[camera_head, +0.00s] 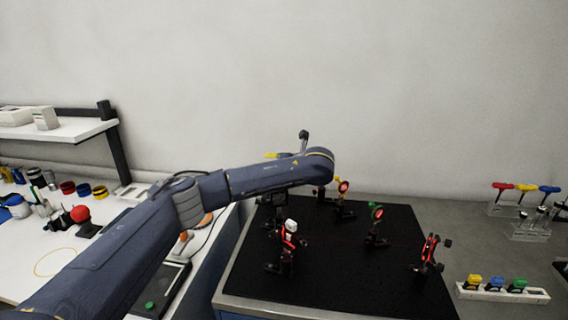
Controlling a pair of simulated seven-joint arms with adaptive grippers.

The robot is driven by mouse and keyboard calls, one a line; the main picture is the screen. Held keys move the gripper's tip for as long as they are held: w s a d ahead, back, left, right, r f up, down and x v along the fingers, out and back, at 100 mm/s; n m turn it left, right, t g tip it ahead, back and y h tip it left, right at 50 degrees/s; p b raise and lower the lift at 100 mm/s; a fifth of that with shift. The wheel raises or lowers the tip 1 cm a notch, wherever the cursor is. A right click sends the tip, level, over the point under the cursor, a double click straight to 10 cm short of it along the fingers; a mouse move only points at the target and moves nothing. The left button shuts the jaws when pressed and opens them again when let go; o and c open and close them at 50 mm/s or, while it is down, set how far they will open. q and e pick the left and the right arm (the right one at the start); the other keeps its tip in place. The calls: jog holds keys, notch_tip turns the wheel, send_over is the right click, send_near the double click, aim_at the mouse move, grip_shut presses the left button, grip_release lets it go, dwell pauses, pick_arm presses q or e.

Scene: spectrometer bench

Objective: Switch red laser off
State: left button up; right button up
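My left arm reaches in from the left, across the bench, to the left part of the black breadboard (335,285). A dark part below its far end, likely my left gripper (274,203), is mostly hidden by the arm and blends with the board. I cannot tell if its fingers are open or shut. No red laser can be made out for certain. A black and red mount with a white top (287,247) stands just in front of the dark part. My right gripper is not in view.
Optic mounts with a red disc (343,187), a green top (376,212) and a red frame (428,253) stand on the board. A rack with yellow, blue and green blocks (500,291) is at right. The left table holds a red-knobbed device (79,214) and a green button (150,305).

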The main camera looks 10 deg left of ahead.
pick_arm(q)
jog(key=shift+w+a, duration=0.15)
grip_shut()
dwell(0.4)
